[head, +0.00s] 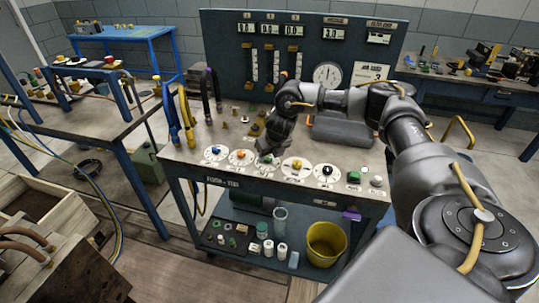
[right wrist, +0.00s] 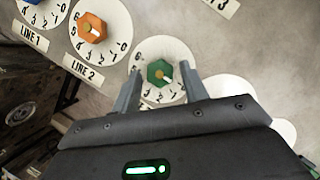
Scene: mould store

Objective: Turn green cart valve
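The green valve is a green knob with a pale pointer mark on a white numbered dial. It shows in the right wrist view (right wrist: 158,73), between and just beyond the fingertips. My right gripper (right wrist: 160,70) is open, one finger on each side of the knob, with visible gaps. I cannot tell how far the tips are above the dial. In the head view my right gripper (head: 267,156) points down over the dial in the middle of the row and hides most of the green knob. My left gripper is not in view.
An orange knob (right wrist: 91,28) labelled LINE 2 sits beside the green one. The cart top (head: 200,135) also carries blue (head: 215,150), yellow (head: 297,164) and black knobs (head: 326,170). A gauge panel (head: 300,50) stands behind. A yellow bucket (head: 327,243) is on the lower shelf.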

